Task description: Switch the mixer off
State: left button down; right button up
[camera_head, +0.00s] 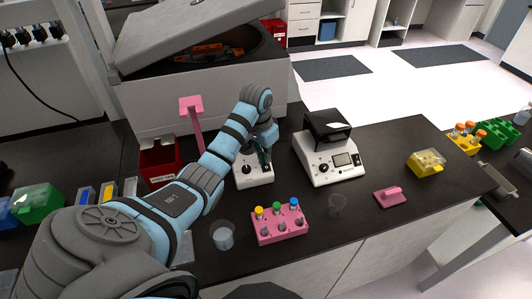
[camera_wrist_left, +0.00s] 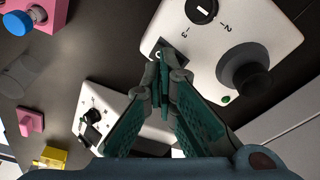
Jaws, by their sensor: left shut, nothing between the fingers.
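The mixer (camera_head: 255,180) is a small white box with a black cup on top, standing on the dark bench in the middle of the head view. In the left wrist view the mixer (camera_wrist_left: 205,45) shows a black dial (camera_wrist_left: 202,10) with numbers, a black round cup (camera_wrist_left: 243,72), a small green light and a dark switch (camera_wrist_left: 160,50) near its edge. My left gripper (camera_wrist_left: 166,62) is shut and empty, its teal fingertips at the switch and partly covering it. Whether they touch it I cannot tell. In the head view the left gripper (camera_head: 263,156) is over the mixer. My right gripper is not in view.
A white device with a black lid (camera_head: 330,160) stands right of the mixer. A pink tube rack (camera_head: 279,226) and a clear beaker (camera_head: 222,236) are in front. A large centrifuge (camera_head: 225,105) stands behind. A red box (camera_head: 160,165) is at left.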

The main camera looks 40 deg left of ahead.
aim_at(266, 168)
pick_arm(q)
jog(key=shift+w+f+b, duration=0.1)
jog(key=shift+f+b, duration=0.2)
jog(key=shift+f, duration=0.9)
jog(key=shift+f, duration=0.15)
dwell(0.4)
notch_tip(266, 168, up, 2)
jog(key=shift+r+p, duration=0.15)
jog(key=shift+p, duration=0.65)
jog(key=shift+r, duration=2.35)
